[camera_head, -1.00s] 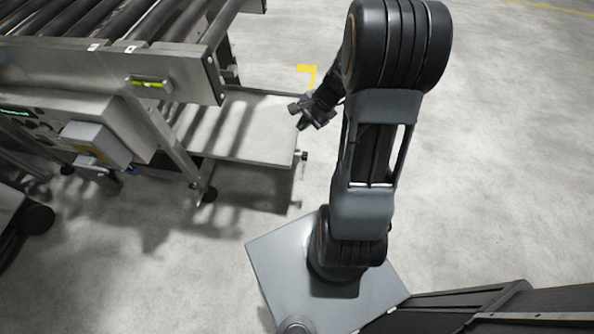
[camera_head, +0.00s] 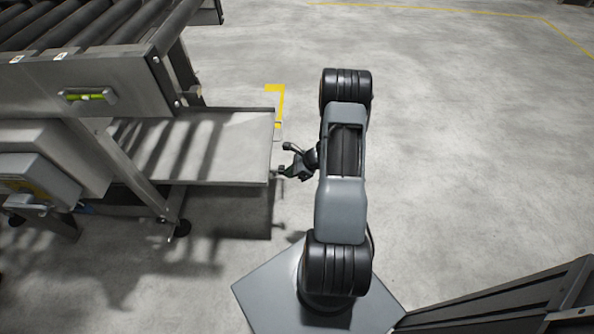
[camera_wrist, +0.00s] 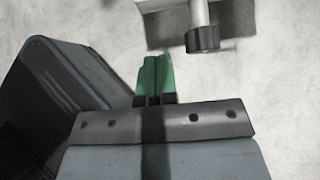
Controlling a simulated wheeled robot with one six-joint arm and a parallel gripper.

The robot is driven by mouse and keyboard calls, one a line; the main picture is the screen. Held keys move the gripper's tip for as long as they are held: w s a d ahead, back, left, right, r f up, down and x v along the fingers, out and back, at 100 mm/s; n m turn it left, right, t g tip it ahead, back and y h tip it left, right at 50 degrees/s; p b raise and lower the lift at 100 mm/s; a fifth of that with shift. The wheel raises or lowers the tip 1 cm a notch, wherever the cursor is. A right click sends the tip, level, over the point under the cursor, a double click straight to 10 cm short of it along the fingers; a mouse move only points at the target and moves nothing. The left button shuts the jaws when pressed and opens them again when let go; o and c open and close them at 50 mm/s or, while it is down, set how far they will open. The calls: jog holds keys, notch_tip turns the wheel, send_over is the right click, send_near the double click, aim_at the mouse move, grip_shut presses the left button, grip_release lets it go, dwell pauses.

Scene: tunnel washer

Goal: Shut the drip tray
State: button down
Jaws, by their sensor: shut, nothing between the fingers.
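The drip tray (camera_head: 215,140) is a flat pale metal tray. It sticks out to the right from under the roller conveyor frame, with dark shadow stripes across it. My gripper (camera_head: 282,172) is just right of the tray's outer end, near its front corner. Whether it touches the tray cannot be told. In the wrist view the green fingertips (camera_wrist: 156,75) are together with nothing between them. A pale post with a black knurled end (camera_wrist: 202,38) is ahead and slightly right of the fingertips, apart from them in the picture.
The roller conveyor (camera_head: 90,85) with a green-marked handle (camera_head: 88,96) stands at the left. A grey box (camera_head: 40,178) is on its lower side. The concrete floor to the right is clear, with yellow floor marks.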

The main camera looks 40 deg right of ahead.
jog(key=w+a+f+b, duration=0.1)
jog(key=w+a+f, duration=0.1)
jog(key=a, duration=0.3)
jog(key=shift+w, duration=0.8)
jog(key=shift+w+a, duration=0.1)
